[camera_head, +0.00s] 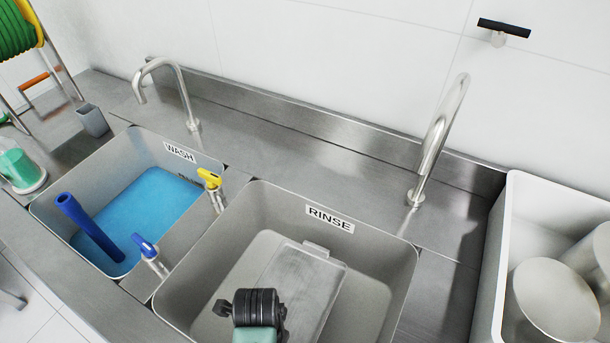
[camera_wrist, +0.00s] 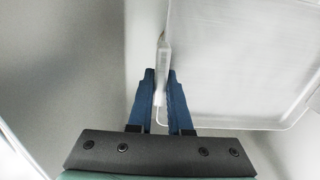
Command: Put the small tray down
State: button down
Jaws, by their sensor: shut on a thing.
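The small tray (camera_head: 297,285) is a flat, pale grey metal tray inside the rinse basin (camera_head: 385,250). In the wrist view the tray (camera_wrist: 235,65) fills the right half, with a raised rim. My gripper (camera_wrist: 161,82) has blue fingers shut on the tray's left edge, at a light tab or rim piece. In the head view my wrist (camera_head: 258,308) covers the tray's near left part, and the fingertips are hidden there. I cannot tell whether the tray touches the basin floor.
The wash basin (camera_head: 60,205) at left holds blue water and a blue tube (camera_head: 90,228). Yellow (camera_head: 209,178) and blue (camera_head: 145,246) valves stand between the basins. Two steel faucets (camera_head: 437,140) rise behind. A white bin (camera_head: 487,270) with round containers stands at right.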

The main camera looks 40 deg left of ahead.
jog(key=shift+s+a+f, duration=0.1)
jog(key=shift+s+f, duration=0.1)
jog(key=shift+f, duration=0.3)
jog(key=shift+s+a+f, duration=0.1)
jog(key=shift+s+f, duration=0.1)
jog(key=shift+f, duration=0.25)
notch_tip(320, 180, down, 9)
jog(key=shift+f+b, duration=0.1)
jog(key=shift+b, duration=1.05)
jog(key=shift+f, duration=0.2)
jog(key=c, duration=0.8)
grip_release()
jog(key=shift+d, duration=0.1)
jog(key=shift+c, duration=0.2)
jog(key=shift+r, duration=0.15)
notch_tip(320, 180, up, 12)
jog(key=p, duration=0.2)
jog(key=shift+p, duration=0.3)
